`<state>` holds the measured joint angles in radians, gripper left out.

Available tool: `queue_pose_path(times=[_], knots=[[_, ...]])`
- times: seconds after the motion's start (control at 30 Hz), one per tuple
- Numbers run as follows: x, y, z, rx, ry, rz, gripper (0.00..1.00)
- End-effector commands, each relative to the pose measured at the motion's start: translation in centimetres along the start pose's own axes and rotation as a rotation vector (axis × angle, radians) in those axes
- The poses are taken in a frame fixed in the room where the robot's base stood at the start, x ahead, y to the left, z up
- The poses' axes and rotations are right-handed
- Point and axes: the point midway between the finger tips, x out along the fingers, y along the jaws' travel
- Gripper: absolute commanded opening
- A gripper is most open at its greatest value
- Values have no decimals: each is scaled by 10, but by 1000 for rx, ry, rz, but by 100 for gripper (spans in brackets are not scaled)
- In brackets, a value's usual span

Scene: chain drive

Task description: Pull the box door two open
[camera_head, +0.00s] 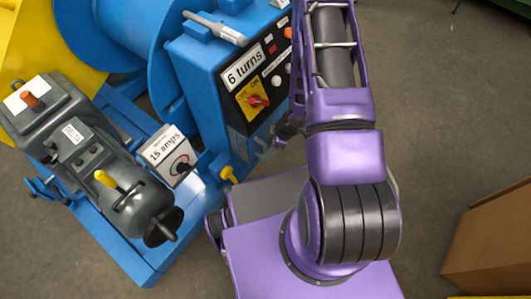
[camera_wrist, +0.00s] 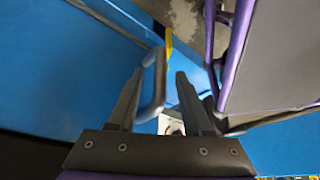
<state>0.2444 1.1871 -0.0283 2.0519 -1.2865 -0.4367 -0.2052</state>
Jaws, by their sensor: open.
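A blue box (camera_head: 200,75) stands at the top middle of the head view, with a control panel on its front. Which of its faces is door two cannot be told. In the wrist view a large blue surface (camera_wrist: 60,70) fills the left side. A grey bent bar handle (camera_wrist: 159,85) stands out from it. My gripper (camera_wrist: 161,73) is open, with one finger on each side of the handle. Whether a finger touches it cannot be told. In the head view my gripper (camera_head: 277,138) is small and partly hidden by my purple arm, close to the box's lower right edge.
The panel carries a "6 turns" label (camera_head: 244,65) and a red knob on a yellow plate (camera_head: 252,100). A grey motor (camera_head: 95,160) and a "15 amps" meter (camera_head: 172,155) stand at left. A brown carton (camera_head: 495,245) is at lower right. Grey floor is free at right.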

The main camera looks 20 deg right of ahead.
Motion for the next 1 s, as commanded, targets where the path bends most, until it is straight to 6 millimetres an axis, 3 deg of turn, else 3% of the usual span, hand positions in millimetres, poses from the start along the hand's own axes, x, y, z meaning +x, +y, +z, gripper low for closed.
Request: queue_pose_path(times=[0.2,0.5,0.8,1.0], knots=[[20,0,0,0,0,0,50],[21,0,0,0,0,1,50],[21,0,0,0,0,1,0],[21,0,0,0,0,1,0]])
